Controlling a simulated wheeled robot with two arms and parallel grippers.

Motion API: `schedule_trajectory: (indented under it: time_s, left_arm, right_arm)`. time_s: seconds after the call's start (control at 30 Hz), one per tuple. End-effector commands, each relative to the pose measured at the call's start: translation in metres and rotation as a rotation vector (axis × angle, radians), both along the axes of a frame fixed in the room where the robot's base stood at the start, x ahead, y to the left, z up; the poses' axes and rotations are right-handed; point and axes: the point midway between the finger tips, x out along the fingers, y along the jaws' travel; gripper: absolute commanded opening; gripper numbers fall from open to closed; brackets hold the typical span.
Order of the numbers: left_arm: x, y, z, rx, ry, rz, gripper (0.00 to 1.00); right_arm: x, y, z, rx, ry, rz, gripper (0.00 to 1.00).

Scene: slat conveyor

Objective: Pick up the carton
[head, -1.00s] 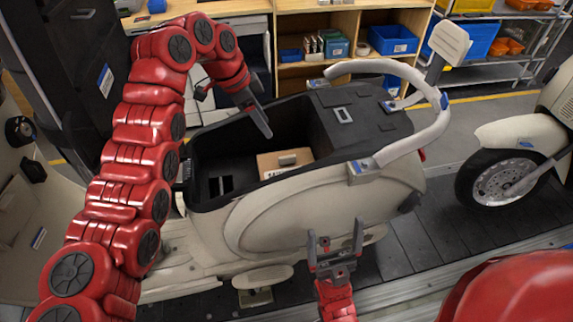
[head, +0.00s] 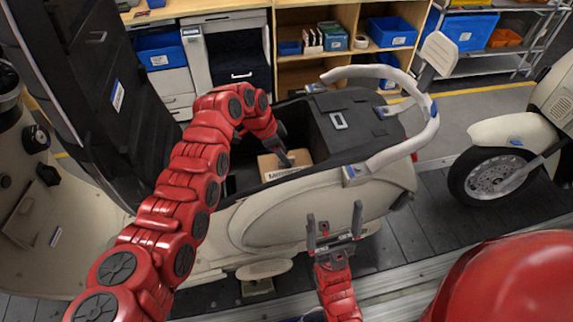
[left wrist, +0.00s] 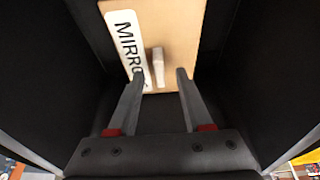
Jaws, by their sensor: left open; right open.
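The carton (head: 300,158) is a brown box inside the dark open compartment of the cream scooter (head: 300,212). In the left wrist view the carton (left wrist: 184,38) shows a white label reading "MIRRO" and a small pale raised handle (left wrist: 158,66). My left gripper (head: 287,168) reaches down into the compartment at the carton. In the left wrist view its open fingers (left wrist: 160,76) stand on either side of the handle, with gaps on both sides. My right gripper (head: 335,222) is open and empty in front of the scooter's side.
The compartment's dark walls (left wrist: 265,70) rise close on both sides of my left gripper. A pale curved rail (head: 405,140) stands right of the compartment. Another scooter's wheel (head: 490,174) is at the right. Shelves with blue bins (head: 392,32) stand behind.

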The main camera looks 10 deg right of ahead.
Motion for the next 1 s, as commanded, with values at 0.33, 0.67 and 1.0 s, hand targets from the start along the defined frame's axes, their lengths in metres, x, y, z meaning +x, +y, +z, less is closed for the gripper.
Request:
schedule_trajectory:
  time_s: [0.33, 0.67, 1.0]
  left_arm:
    - [-0.0005, -0.0010, -0.0059, 0.002, 0.002, 0.000, 0.43]
    - [-0.0004, -0.0009, -0.0056, 0.001, 0.001, 0.001, 0.00]
    - [-0.0003, -0.0008, -0.0054, 0.001, 0.001, 0.001, 0.00]
  right_arm:
    - [-0.0001, 0.0000, 0.0020, 0.000, 0.000, 0.000, 0.96]
    - [0.0000, 0.0000, 0.0020, 0.000, 0.000, 0.000, 0.96]
    - [-0.0001, 0.0000, 0.0020, 0.000, 0.000, 0.000, 0.96]
